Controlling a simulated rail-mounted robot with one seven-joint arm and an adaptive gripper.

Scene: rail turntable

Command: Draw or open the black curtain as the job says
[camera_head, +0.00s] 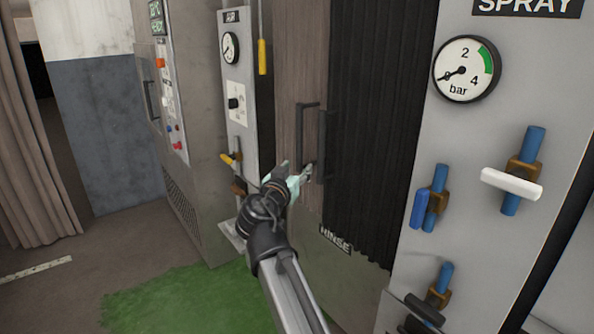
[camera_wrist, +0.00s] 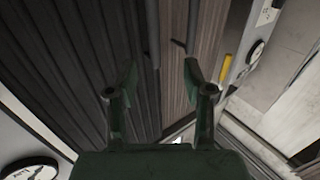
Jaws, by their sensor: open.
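The black curtain (camera_head: 375,120) hangs in pleats at centre right of the head view, between a brown wood-grained panel (camera_head: 302,60) and the grey spray panel. It also fills the left of the wrist view (camera_wrist: 50,75). A dark upright handle (camera_head: 326,148) stands at the curtain's left edge; another dark handle (camera_head: 300,135) is on the brown panel beside it. My gripper (camera_head: 306,172) is open at the lower part of these handles. In the wrist view, a dark upright bar (camera_wrist: 152,45) appears between my open fingers (camera_wrist: 157,88); whether they touch it is unclear.
The spray panel (camera_head: 480,140) at right carries a gauge (camera_head: 466,69) and several protruding valves. An air panel (camera_head: 234,100) and a grey cabinet (camera_head: 185,150) stand left. A beige curtain (camera_head: 30,150) hangs far left. Floor beside the green mat (camera_head: 185,300) is clear.

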